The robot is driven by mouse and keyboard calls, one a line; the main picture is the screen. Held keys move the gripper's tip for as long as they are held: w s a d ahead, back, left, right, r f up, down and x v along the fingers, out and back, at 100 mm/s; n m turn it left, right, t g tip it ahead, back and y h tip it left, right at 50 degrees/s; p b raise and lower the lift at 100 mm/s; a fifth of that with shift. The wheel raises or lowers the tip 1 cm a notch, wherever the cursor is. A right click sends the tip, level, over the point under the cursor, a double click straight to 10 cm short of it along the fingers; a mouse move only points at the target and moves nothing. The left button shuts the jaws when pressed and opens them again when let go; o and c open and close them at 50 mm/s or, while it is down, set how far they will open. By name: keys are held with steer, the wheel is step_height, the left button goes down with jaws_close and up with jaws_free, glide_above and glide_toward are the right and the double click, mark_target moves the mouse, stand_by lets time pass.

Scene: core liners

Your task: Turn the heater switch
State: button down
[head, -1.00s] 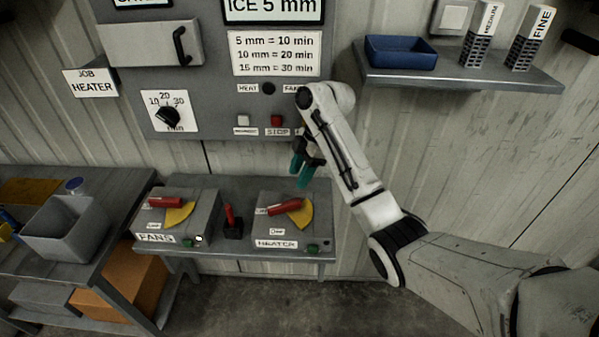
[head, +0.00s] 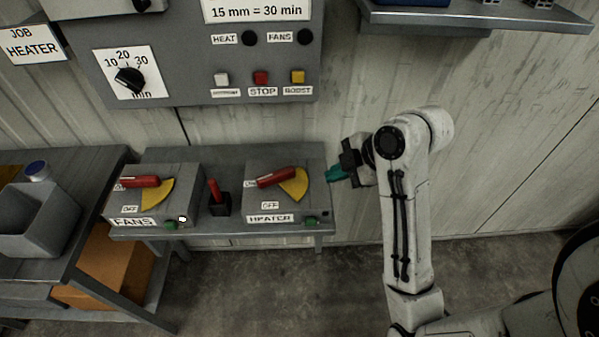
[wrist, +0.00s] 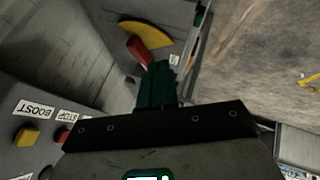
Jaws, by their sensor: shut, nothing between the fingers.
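The heater switch is a grey box (head: 257,205) labelled HEATER on the right of the small bench. Its red lever (head: 277,177) lies over a yellow sector (head: 296,184), its handle near the ON label, with OFF marked below. My gripper (head: 334,175), with teal fingers, is just right of the heater box, apart from the lever, and shut with nothing in it. In the wrist view the shut fingers (wrist: 157,82) point toward the red lever (wrist: 139,50) and yellow sector (wrist: 146,33); the fingertips overlap the lever's near end in the picture.
The FANS box (head: 182,205) with a similar red lever stands left on the bench, with a small red-handled stand (head: 220,202) between. The control panel (head: 198,62) hangs above. A shelf (head: 475,17) is at upper right. A grey bin (head: 38,217) is at left.

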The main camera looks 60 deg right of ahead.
glide_toward(292, 179)
steer(key=a+f, duration=0.1)
steer(key=f, duration=0.1)
steer(key=s+a+f, duration=0.1)
steer(key=f, duration=0.1)
steer(key=shift+s+a, duration=0.1)
steer(key=shift+a, duration=0.2)
steer(key=w, duration=0.1)
steer(key=w+d, duration=0.1)
steer(key=w, duration=0.1)
steer(key=shift+d+f+p, duration=0.15)
steer(key=shift+d+p, duration=0.05)
steer(key=shift+p, duration=0.1)
steer(key=shift+w+d+f, duration=0.1)
steer(key=shift+w+d, duration=0.15)
steer(key=shift+w, duration=0.3)
steer(key=shift+w+d, duration=0.1)
steer(key=shift+w, duration=0.05)
